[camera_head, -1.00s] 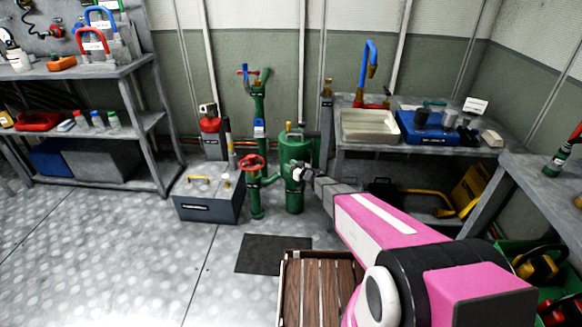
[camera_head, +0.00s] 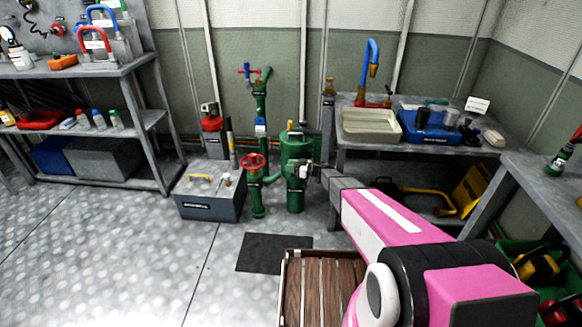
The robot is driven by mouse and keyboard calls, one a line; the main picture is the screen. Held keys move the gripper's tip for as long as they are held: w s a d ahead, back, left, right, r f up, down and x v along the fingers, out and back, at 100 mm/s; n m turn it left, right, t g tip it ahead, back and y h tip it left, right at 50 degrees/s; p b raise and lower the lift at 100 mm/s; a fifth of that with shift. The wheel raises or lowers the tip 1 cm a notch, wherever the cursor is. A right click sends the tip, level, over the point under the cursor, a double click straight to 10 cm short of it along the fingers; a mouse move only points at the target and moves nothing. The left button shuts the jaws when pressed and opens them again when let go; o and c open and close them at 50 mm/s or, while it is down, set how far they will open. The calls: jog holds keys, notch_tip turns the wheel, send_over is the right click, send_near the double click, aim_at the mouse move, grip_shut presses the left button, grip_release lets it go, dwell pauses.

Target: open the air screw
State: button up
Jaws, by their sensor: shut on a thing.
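The green cylindrical housing (camera_head: 296,145) stands upright against the back wall, right of a green pipe with a red handwheel (camera_head: 253,162). My gripper (camera_head: 303,170) reaches in from the right at the housing's front side. Its jaws are shut on a small part there, which I take to be the air screw. The jaws hide that part, so its shape and how far it is turned cannot be seen. A small yellowish fitting (camera_head: 290,125) shows on top of the housing.
A grey box (camera_head: 209,208) with a yellow handle stands left of the pipes. The right workbench (camera_head: 345,100) holds a beige tray (camera_head: 370,124) and a blue case (camera_head: 428,132). A wooden slatted crate (camera_head: 290,290) is in front. The floor at left is clear.

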jog(key=shift+r, duration=0.1)
jog(key=o, duration=0.9)
jog(key=shift+o, duration=0.2)
notch_tip(320, 180, up, 4)
jog(key=shift+s+r, duration=0.1)
jog(key=s+a+r, duration=0.6)
jog(key=s+a, duration=0.1)
jog(key=s, duration=0.1)
jog(key=shift+s+a+r, duration=0.25)
jog(key=shift+a+r, duration=0.1)
jog(key=shift+a, duration=0.05)
jog(key=shift+s, duration=0.1)
